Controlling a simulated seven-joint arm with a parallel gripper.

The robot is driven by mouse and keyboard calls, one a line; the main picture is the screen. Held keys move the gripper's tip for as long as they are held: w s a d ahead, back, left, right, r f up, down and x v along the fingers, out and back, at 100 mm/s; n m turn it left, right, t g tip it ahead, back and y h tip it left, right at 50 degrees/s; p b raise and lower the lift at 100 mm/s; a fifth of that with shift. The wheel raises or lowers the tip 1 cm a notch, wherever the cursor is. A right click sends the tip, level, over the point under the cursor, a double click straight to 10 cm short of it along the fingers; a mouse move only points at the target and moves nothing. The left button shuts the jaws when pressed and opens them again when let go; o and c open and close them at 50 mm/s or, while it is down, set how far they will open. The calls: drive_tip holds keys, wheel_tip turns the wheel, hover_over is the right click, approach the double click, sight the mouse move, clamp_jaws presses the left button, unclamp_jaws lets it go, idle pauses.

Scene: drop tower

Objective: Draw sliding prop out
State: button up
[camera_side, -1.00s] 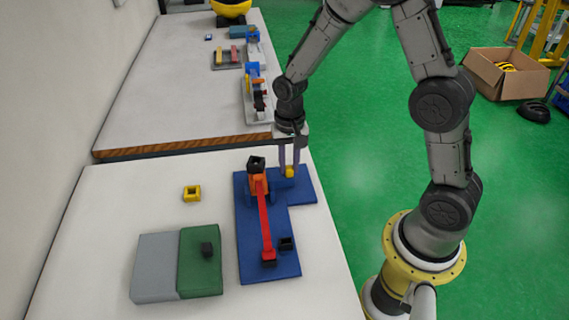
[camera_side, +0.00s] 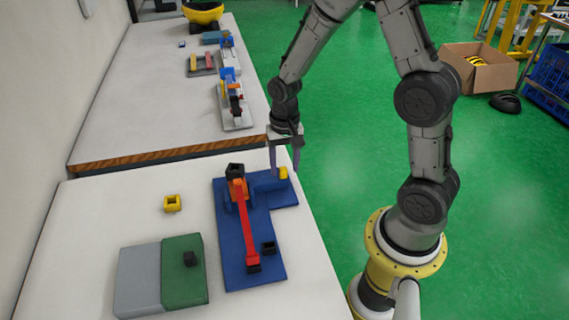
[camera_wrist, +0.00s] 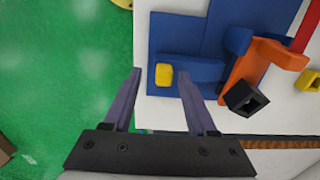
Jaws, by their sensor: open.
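The sliding prop is a blue bar (camera_side: 267,186) with a yellow end (camera_side: 284,173), lying on the blue base (camera_side: 240,265) beside the orange tower (camera_side: 238,189). The wrist view also shows the blue bar (camera_wrist: 195,69) and its yellow end (camera_wrist: 163,75), which is near the base's outer edge. My gripper (camera_side: 285,172) is open, with its fingers on either side of the yellow end. In the wrist view my gripper (camera_wrist: 160,78) has visible space around that end. A red beam (camera_side: 248,233) runs from the tower towards the front of the base.
A black open box (camera_side: 235,170) sits at the tower's top. A yellow hollow block (camera_side: 172,203) lies to the left. A grey block (camera_side: 138,280) and a green block (camera_side: 183,275) stand front left. Bare white table (camera_side: 110,205) lies between; green floor is right.

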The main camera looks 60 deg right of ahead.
drive_tip(key=shift+r, duration=0.1)
wheel_tip(320, 180, up, 14)
idle(0.5)
